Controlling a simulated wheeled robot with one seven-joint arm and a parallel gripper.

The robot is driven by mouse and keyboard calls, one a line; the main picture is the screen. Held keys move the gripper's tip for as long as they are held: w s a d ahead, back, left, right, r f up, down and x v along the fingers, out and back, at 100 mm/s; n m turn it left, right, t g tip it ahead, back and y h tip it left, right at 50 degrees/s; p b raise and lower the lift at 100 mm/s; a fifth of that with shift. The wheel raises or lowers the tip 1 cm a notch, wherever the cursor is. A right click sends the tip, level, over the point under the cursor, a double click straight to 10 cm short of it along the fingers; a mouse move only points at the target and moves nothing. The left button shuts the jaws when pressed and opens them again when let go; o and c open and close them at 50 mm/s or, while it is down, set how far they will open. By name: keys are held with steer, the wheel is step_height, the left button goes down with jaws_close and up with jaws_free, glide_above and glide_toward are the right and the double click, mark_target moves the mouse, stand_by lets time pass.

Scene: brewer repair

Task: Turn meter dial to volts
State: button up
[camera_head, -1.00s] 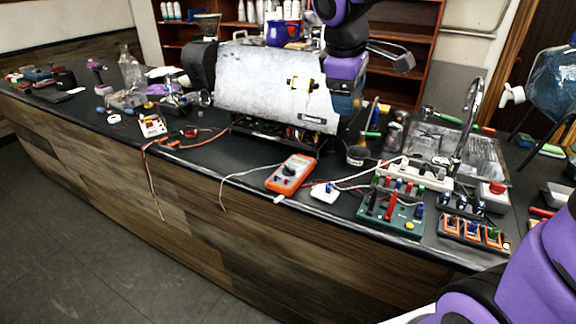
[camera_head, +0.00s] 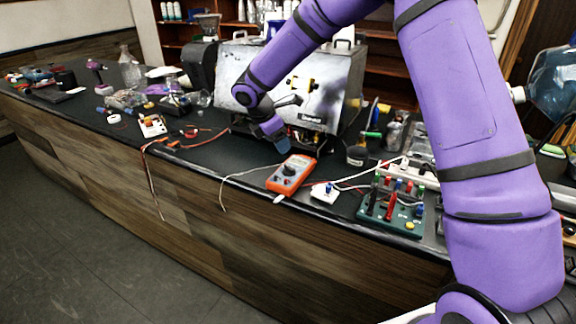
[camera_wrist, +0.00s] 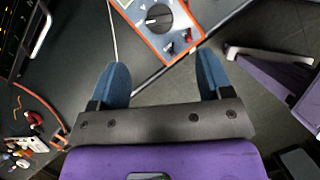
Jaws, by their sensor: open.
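The orange multimeter (camera_head: 292,173) lies on the dark counter near its front edge, its round dial (camera_head: 289,169) facing up. In the wrist view the meter (camera_wrist: 186,44) is at the top, cut off by the frame, with its dark dial (camera_wrist: 158,17) just beyond my fingertips. My gripper (camera_head: 281,142) is above the counter, close behind the meter. In the wrist view its two blue fingers (camera_wrist: 161,72) are wide apart with nothing between them. The dial's setting and markings are too small to read.
The silver brewer (camera_head: 325,85) stands behind the meter. A white socket block (camera_head: 325,192) and a green terminal board (camera_head: 392,208) lie to the right. Thin leads (camera_head: 240,175) hang over the front edge. Red wire ends (camera_head: 190,134) lie to the left.

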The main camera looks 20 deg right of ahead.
mark_target(289, 167)
steer(key=x, duration=1.1)
steer(key=shift+w+a+f, duration=0.1)
steer(key=shift+a+f, duration=0.05)
steer(key=shift+f, duration=0.05)
steer(key=shift+c, duration=0.4)
steer(key=c, duration=0.8)
steer(key=shift+c, duration=0.2)
steer(key=m+g, duration=0.1)
steer(key=m, duration=0.3)
steer(key=shift+w+g, duration=0.1)
steer(key=shift+g, duration=0.2)
steer(key=shift+m+g+y, duration=0.3)
steer(key=shift+m+g, duration=0.5)
steer(key=shift+m, duration=1.4)
